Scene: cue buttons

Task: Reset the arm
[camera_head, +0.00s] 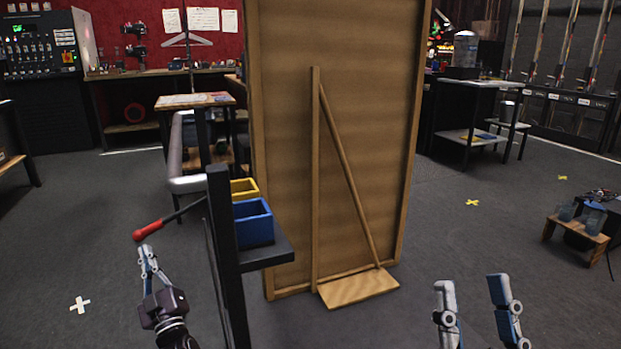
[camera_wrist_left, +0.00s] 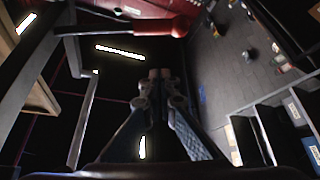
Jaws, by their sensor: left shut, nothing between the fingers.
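My left gripper (camera_head: 146,254) is shut and empty at the lower left of the head view. Its fingertips point up, just below the red tip (camera_head: 147,230) of a dark lever on a black post. I cannot tell whether they touch. In the left wrist view the shut fingertips (camera_wrist_left: 160,74) are in the middle, and a red handle (camera_wrist_left: 158,27) crosses above them, apart in the picture. My right gripper (camera_head: 474,290) is at the bottom right of the head view, its two fingers wide apart with nothing between them.
The black post (camera_head: 229,270) carries a shelf with a blue bin (camera_head: 253,222) and a yellow bin (camera_head: 243,187), right of my left gripper. A tall wooden panel (camera_head: 285,130) stands behind. A low wooden stand (camera_head: 575,233) is at right. Grey floor (camera_head: 60,240) is open at left.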

